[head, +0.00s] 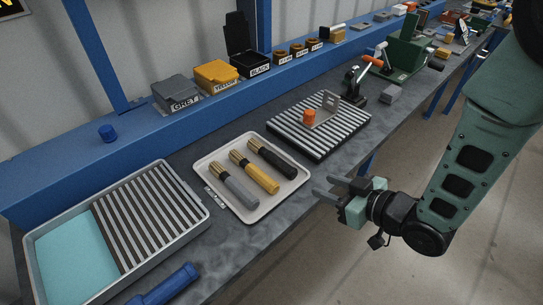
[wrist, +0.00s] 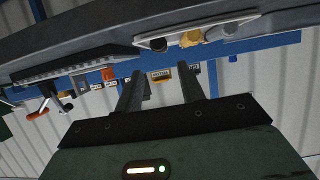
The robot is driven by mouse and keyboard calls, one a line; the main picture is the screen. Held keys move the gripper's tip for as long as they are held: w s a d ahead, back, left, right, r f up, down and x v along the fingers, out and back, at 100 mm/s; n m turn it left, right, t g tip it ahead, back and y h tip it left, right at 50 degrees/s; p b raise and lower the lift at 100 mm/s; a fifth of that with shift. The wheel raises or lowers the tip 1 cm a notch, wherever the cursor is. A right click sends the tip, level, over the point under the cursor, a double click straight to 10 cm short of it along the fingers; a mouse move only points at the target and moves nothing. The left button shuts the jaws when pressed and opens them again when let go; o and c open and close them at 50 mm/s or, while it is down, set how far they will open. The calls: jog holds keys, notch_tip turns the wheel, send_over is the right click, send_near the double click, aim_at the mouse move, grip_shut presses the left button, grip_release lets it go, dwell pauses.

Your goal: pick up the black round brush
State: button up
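The black round brush (head: 271,159) lies on a white tray (head: 262,212), to the right of a yellow brush (head: 254,172) and a grey brush (head: 235,186). In the wrist view the end of the black brush (wrist: 159,43) shows at the tray's edge. My gripper (head: 324,189) is open and empty, out beyond the bench's front edge, to the right of the tray and apart from the brushes. In the wrist view its two fingers (wrist: 158,88) stand apart with nothing between them.
A ribbed mat (head: 345,142) with an orange cylinder (head: 309,117) lies right of the tray. A larger grey tray (head: 199,228) with ribs and a blue cylinder (head: 165,287) are at the left. Grey (head: 176,91), yellow (head: 216,76) and black (head: 255,64) boxes stand on the blue ledge.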

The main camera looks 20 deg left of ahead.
aim_at(295, 172)
jog(key=p+x, duration=0.1)
jog(key=x, duration=0.6)
jog(key=shift+w+a+f+p, duration=0.1)
jog(key=shift+w+a+p, duration=0.1)
jog(key=shift+p, duration=0.15)
jog(key=p+x, duration=0.1)
jog(key=x, duration=0.1)
jog(key=p+x, duration=0.1)
jog(key=x, duration=0.1)
jog(key=shift+r, duration=0.25)
jog(key=shift+w+a+f, duration=0.3)
jog(key=shift+a+f, duration=0.05)
jog(key=shift+a, duration=0.15)
jog(key=c, duration=0.7)
